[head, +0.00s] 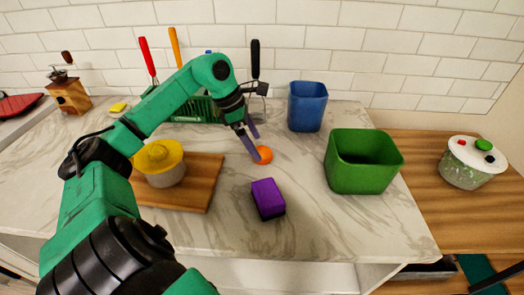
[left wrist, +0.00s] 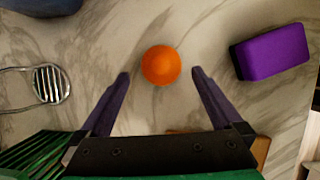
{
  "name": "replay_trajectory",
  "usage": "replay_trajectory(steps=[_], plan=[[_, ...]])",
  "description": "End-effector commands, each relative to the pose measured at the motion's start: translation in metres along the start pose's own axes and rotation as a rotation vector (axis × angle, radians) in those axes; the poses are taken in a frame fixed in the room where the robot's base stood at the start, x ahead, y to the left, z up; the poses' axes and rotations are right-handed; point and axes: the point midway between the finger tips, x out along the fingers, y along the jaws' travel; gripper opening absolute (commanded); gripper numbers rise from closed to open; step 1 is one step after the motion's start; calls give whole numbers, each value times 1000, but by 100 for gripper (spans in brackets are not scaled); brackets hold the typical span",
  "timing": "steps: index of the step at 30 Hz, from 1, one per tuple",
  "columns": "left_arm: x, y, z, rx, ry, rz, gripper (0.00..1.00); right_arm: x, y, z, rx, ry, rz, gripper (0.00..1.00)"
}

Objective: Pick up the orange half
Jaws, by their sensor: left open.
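The orange half (head: 265,154) rests on the marble counter near the middle of the head view, and only its rounded orange side shows. In the left wrist view the orange half (left wrist: 161,65) lies just beyond the fingertips, centred across the gap. My left gripper (head: 251,146) is open and empty, its purple fingers reaching down beside the orange half. In the left wrist view my left gripper (left wrist: 160,76) has its fingers spread wider than the orange half, with no visible contact. My right gripper is not seen; a little of a green part shows at the lower right.
A purple block (head: 268,198) lies in front of the orange half. A green bin (head: 362,175) and a blue bin (head: 307,107) stand to the right. A wooden board (head: 203,180) with a yellow-lidded pot (head: 160,163) is at left. A green rack (head: 190,112) stands behind.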

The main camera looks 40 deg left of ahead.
Motion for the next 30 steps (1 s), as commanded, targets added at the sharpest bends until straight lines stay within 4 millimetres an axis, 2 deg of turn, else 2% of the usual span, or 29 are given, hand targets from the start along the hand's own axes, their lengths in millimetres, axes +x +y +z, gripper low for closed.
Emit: replay_trajectory(steps=[1,5,11,14,15,18,26,30], plan=[[6,-1,3,0,-2,-6,100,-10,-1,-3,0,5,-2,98],[26,0,2,1,-2,-2,100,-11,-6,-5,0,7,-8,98],[30,0,1,1,0,0,100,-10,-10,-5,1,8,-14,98],[30,0,1,1,0,0,66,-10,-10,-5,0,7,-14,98],[30,0,1,1,0,0,50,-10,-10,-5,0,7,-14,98],[29,0,1,1,0,0,19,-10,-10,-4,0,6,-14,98],[27,0,2,1,-1,1,19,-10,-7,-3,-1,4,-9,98],[15,1,7,2,-3,2,19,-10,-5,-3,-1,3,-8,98]])
